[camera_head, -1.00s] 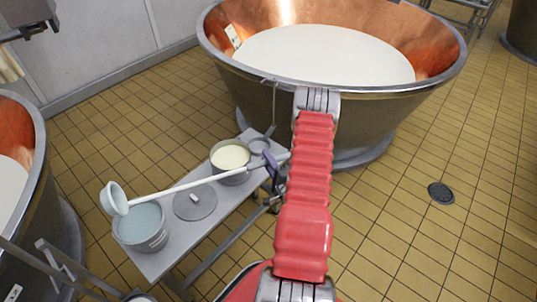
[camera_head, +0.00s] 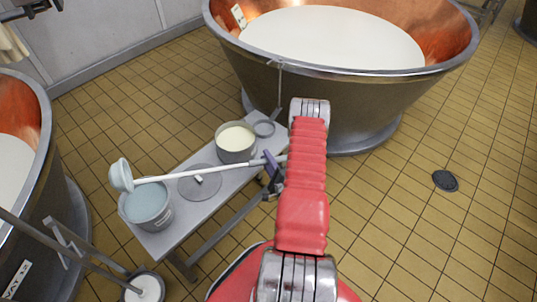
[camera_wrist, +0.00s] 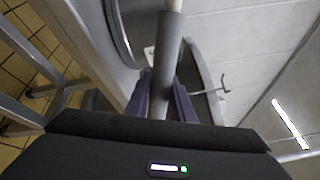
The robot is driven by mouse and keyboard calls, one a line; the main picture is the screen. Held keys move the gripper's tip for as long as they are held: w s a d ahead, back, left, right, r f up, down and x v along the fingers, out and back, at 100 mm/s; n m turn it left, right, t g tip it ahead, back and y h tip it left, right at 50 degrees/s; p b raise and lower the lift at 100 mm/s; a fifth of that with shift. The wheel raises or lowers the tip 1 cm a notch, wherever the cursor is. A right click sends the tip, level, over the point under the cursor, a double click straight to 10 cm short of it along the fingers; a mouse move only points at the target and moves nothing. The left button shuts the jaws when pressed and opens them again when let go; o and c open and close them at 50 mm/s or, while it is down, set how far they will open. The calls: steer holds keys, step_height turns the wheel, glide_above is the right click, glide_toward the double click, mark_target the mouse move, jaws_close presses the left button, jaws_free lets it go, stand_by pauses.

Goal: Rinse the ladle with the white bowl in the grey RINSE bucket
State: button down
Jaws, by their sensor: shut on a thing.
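The ladle's white bowl (camera_head: 121,176) is over the back-left rim of the grey bucket (camera_head: 147,219), which holds pale blue-grey liquid. The bowl looks tilted and out of the liquid; whether it touches the rim I cannot tell. No RINSE lettering is readable on the bucket. The ladle's long pale handle (camera_head: 210,172) runs right across the bench to my gripper (camera_head: 271,167), which is shut on its far end. In the wrist view, the grey handle end (camera_wrist: 167,65) lies between the purple fingers of my gripper (camera_wrist: 161,98). My red arm hides part of the bench's right end.
The bench (camera_head: 172,240) also bears a flat grey lid (camera_head: 200,182), a pot of cream-coloured liquid (camera_head: 236,139) and a small round dish or ladle (camera_head: 264,129). A large copper vat (camera_head: 330,85) stands behind; another (camera_head: 45,175) is at left. A bucket (camera_head: 144,288) is at the bottom.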

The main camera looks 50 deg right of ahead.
steer(key=shift+w+a+f+m, duration=0.1)
steer(key=shift+f+m, duration=0.05)
steer(key=shift+f, duration=0.35)
steer(key=shift+a+f+m, duration=0.1)
steer(key=shift+f+m, duration=0.05)
steer(key=shift+f, duration=0.3)
stand_by(0.3)
